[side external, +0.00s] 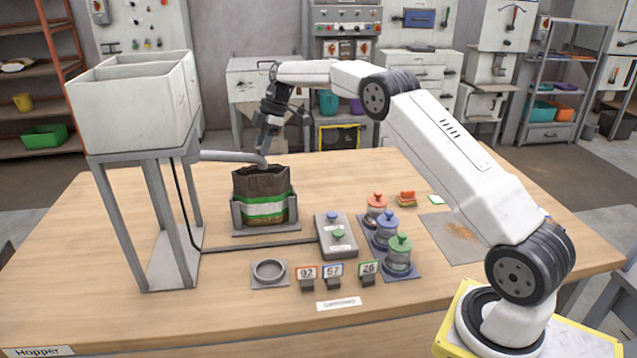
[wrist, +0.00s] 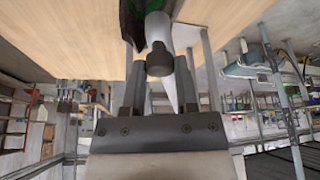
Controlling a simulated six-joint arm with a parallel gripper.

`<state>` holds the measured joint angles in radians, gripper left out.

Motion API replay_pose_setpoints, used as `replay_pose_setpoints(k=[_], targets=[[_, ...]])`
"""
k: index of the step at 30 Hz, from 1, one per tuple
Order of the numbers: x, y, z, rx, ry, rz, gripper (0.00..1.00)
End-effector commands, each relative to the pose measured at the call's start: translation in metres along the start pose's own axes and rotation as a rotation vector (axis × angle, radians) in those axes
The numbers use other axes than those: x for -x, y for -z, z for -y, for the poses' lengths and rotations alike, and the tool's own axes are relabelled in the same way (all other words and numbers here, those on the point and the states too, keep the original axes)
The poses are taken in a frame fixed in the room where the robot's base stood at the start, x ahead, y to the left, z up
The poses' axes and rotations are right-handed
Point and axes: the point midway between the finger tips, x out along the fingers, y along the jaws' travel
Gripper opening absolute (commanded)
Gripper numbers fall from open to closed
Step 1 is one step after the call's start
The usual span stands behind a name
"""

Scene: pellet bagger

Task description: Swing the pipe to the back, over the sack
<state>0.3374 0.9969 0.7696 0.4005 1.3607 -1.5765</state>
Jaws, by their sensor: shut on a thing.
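The grey pipe (side external: 228,156) runs from the hopper's side to the right, and its end is over the back of the sack's open top. The brown sack (side external: 262,182), with a green and white band, stands upright in a grey holder (side external: 265,229). My gripper (side external: 265,148) reaches down from behind onto the pipe's free end and is shut on it. In the wrist view the pipe end (wrist: 159,55) lies between the fingers of my gripper (wrist: 160,70). Part of the sack (wrist: 134,22) shows beside it. The exact finger contact is hard to make out.
The white hopper (side external: 135,105) stands on grey legs at the left. A grey button box (side external: 336,236), several lidded jars (side external: 397,255), number cards (side external: 307,273) and a ring-shaped dish (side external: 269,272) are in front and right. The table behind the sack is clear.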

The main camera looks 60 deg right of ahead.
Motion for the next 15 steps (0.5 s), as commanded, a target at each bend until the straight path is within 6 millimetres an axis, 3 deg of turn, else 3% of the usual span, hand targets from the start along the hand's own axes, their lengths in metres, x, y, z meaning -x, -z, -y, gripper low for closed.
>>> replay_pose_setpoints(k=[15], targets=[[-0.003,0.002,-0.013,0.063,0.029,0.001,0.0]])
